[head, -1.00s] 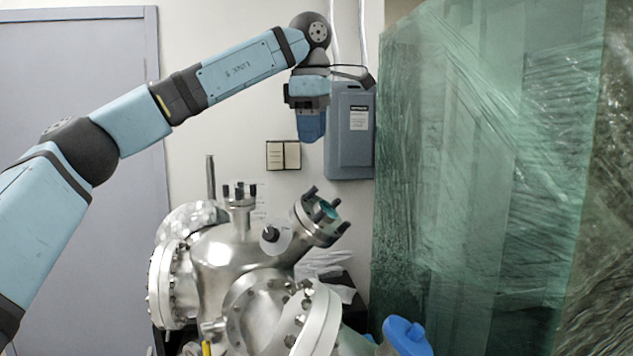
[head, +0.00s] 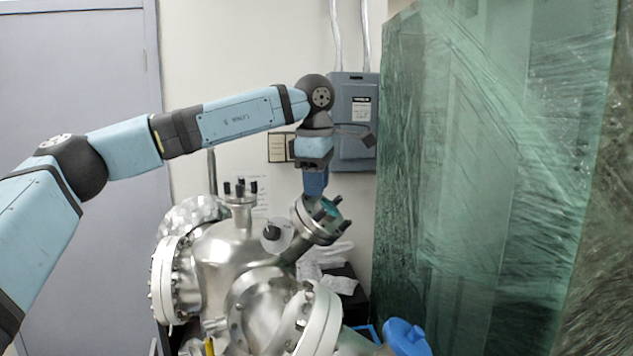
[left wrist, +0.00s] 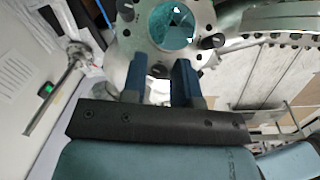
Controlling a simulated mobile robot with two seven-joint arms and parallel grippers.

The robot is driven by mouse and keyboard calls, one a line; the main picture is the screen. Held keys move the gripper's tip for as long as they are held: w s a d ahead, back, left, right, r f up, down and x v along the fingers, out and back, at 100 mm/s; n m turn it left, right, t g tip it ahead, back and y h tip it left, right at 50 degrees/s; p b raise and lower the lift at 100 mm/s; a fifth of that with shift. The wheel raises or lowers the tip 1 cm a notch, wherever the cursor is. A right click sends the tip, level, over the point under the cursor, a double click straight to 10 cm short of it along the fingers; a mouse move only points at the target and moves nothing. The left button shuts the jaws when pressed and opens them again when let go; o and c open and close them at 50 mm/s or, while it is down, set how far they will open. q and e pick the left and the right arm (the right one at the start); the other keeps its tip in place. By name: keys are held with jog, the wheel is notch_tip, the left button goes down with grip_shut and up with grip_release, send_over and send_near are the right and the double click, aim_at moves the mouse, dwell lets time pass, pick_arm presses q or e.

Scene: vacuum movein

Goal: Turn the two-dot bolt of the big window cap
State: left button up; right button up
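The window cap (head: 318,222) with teal glass sits on the tilted port of the steel chamber, dark bolts standing around its rim. In the left wrist view the cap (left wrist: 197,18) is at the top centre, its glass facing the camera. My left gripper (head: 314,197) points down just above the cap's upper rim. Its two blue fingers (left wrist: 162,72) are apart, and a dark bolt (left wrist: 160,71) shows in the gap between them. I cannot tell whether they touch it. Dot marks are too small to read. My right gripper is not in view.
The steel chamber (head: 222,262) has a smaller port (head: 239,205) with upright dark bolts left of the cap. Green wrapped panels (head: 480,180) fill the right. A grey-blue wall box (head: 355,105) is behind my arm.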

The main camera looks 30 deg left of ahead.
pick_arm(q)
grip_shut()
jog(key=shift+w+m+g, duration=0.1)
jog(key=shift+m+g, duration=0.7)
jog(key=m+g, duration=0.3)
jog(key=shift+w+r+m, duration=0.1)
jog(key=shift+w+m, duration=0.05)
jog(key=shift+m, duration=0.25)
jog(key=shift+d+m+g+y, duration=0.1)
jog(key=shift+m+g+y, duration=0.3)
jog(key=shift+m+g, duration=0.7)
jog(key=shift+m, duration=0.3)
jog(key=shift+f, duration=0.25)
